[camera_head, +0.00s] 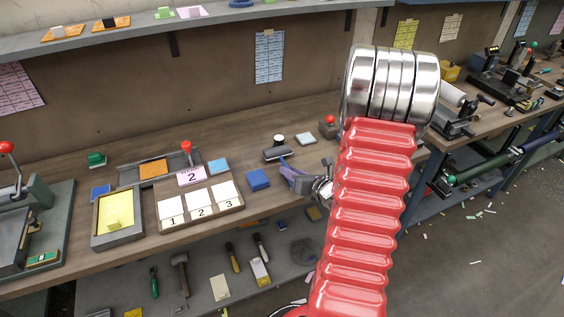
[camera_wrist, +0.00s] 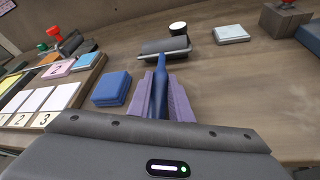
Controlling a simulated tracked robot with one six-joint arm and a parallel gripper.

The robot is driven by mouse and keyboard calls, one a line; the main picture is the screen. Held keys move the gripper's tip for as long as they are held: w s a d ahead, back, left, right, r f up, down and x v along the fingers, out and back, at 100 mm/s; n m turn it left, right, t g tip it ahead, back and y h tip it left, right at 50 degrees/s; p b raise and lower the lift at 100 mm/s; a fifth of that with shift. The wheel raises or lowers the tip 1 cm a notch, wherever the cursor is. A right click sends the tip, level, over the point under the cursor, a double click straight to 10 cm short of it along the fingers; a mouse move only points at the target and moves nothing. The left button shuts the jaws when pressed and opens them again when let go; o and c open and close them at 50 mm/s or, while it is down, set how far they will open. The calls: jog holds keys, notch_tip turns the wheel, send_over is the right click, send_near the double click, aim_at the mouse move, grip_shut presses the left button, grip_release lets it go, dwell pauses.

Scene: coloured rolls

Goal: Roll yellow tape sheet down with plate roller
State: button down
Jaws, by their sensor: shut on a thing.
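My gripper (camera_head: 292,174) has purple fingers, shut on the blue handle of the plate roller (camera_head: 277,153). In the wrist view the fingers (camera_wrist: 163,98) close around the handle, and the dark grey roller (camera_wrist: 165,47) lies crosswise beyond their tips, at or just above the bench; I cannot tell if it touches. The yellow tape sheet (camera_head: 117,208) lies in a grey-framed tray at the left of the bench, with a small yellow block on it. The gripper is well to the right of this tray.
A board with numbered white cards (camera_head: 199,209) stands between tray and gripper. A blue block (camera_head: 258,179) is just left of the roller; a black pot with a white top (camera_wrist: 178,28) stands behind it. A red-knobbed block (camera_head: 329,128) is to the right. My red arm hides part of the bench.

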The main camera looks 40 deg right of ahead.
jog(key=shift+w+r, duration=0.1)
jog(key=shift+r, duration=3.4)
